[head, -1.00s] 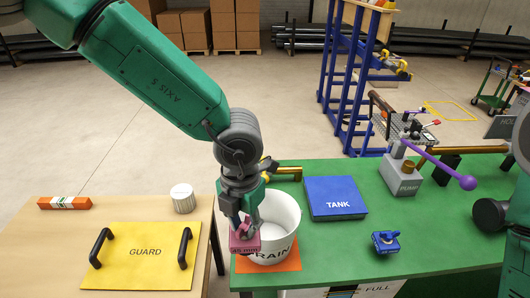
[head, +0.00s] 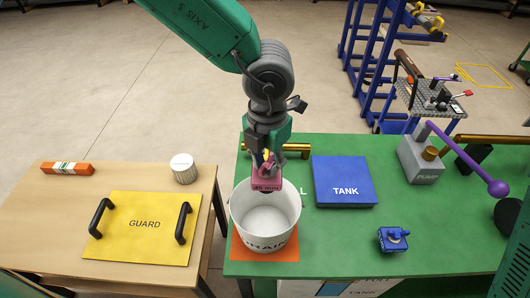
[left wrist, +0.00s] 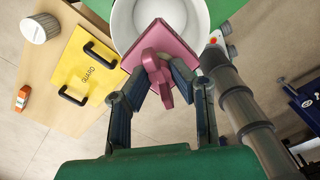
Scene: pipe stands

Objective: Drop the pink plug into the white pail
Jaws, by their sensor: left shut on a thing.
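My right gripper is not in view.
A blue TANK block (head: 343,183) lies right of the pail. A blue valve part (head: 393,239) and a grey pump (head: 420,160) with a purple lever are farther right. A wooden table with a yellow GUARD plate (head: 145,228) and a white cylinder (head: 183,168) is on the left.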

